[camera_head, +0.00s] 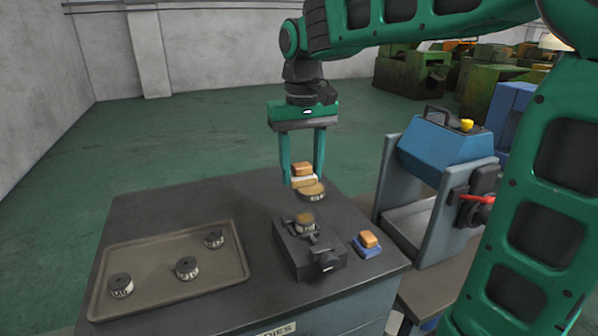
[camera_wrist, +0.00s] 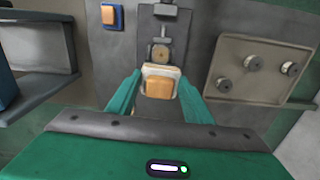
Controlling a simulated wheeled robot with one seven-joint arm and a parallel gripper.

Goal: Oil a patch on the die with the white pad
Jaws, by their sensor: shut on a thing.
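My gripper (camera_head: 303,181) is shut on the white pad (camera_head: 303,182), which has an orange block on top. In the wrist view the pad (camera_wrist: 160,72) sits between the two green fingers. A round tin (camera_head: 314,194) with a tan top and a dark lettered side stands just below the pad; I cannot tell whether they touch. The tin is hidden in the wrist view. A round die (camera_head: 305,221) with a brownish top face sits in a dark vise (camera_head: 308,257), nearer the bench front. The die also shows in the wrist view (camera_wrist: 159,54), beyond the pad.
A blue pad (camera_head: 369,248) with an orange block lies right of the vise. A tray (camera_head: 165,252) at left holds three dark dies (camera_head: 186,267). A blue machine (camera_head: 440,148) on grey supports stands to the right. The bench between tray and vise is clear.

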